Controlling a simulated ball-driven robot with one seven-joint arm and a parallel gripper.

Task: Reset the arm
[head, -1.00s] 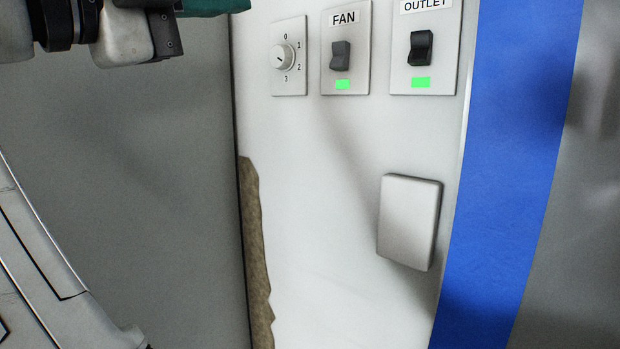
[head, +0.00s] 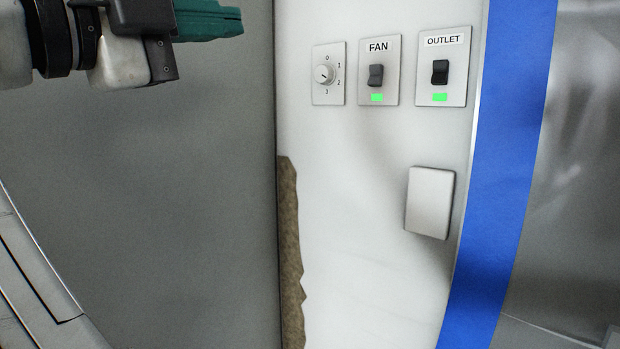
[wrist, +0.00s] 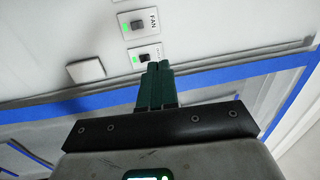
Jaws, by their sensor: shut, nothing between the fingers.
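My arm enters the head view at the top left, and my gripper (head: 222,20) with its green fingers points right, left of the wall switches. In the wrist view my gripper (wrist: 158,66) shows its two green fingers side by side, shut and empty. Beyond the fingertips is the OUTLET switch (head: 440,71), which also shows in the wrist view (wrist: 145,57). The FAN switch (head: 376,75) is left of it in the head view. I cannot see the fingers touching the wall.
A round dial (head: 325,74) is left of the FAN switch. A blank white cover plate (head: 430,203) sits below the switches. Blue tape (head: 510,170) runs down the wall's right side. A torn brown edge (head: 290,250) is at the lower left of the white panel. Green lights glow under both switches.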

